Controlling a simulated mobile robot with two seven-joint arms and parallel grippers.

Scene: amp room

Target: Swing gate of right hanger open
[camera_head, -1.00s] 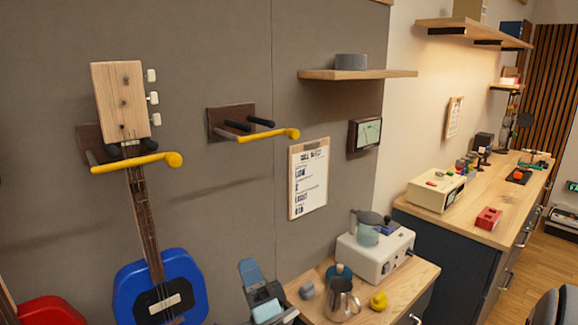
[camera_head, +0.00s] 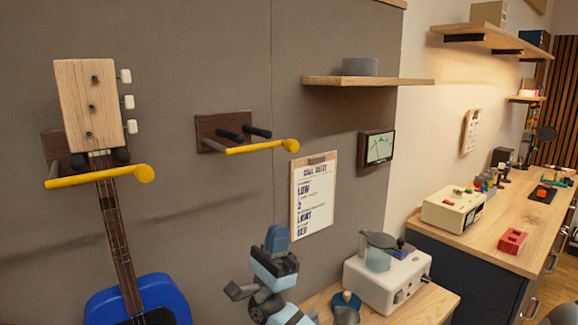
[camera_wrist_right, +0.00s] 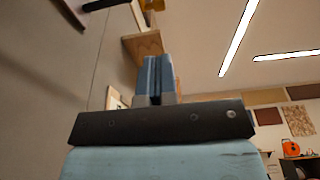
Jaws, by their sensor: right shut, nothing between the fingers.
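The right hanger (camera_head: 210,130) is a dark wooden block on the grey wall with two black prongs pointing out. Its yellow gate (camera_head: 258,147), a bar with a round knob at the right end, lies across in front of the prongs. The left hanger (camera_head: 54,146) has its own yellow gate (camera_head: 95,177) across the neck of a blue guitar (camera_head: 140,300). My right gripper (camera_head: 277,238) is shut and empty, fingers pointing up, below the right hanger and apart from its gate. Its shut fingers also show in the right wrist view (camera_wrist_right: 155,75). My left gripper is out of view.
A clipboard (camera_head: 313,195) hangs close to the right of my gripper. A wooden shelf (camera_head: 365,82) juts out at upper right. A white appliance (camera_head: 388,277) stands on the counter below. The wall between gripper and hanger is clear.

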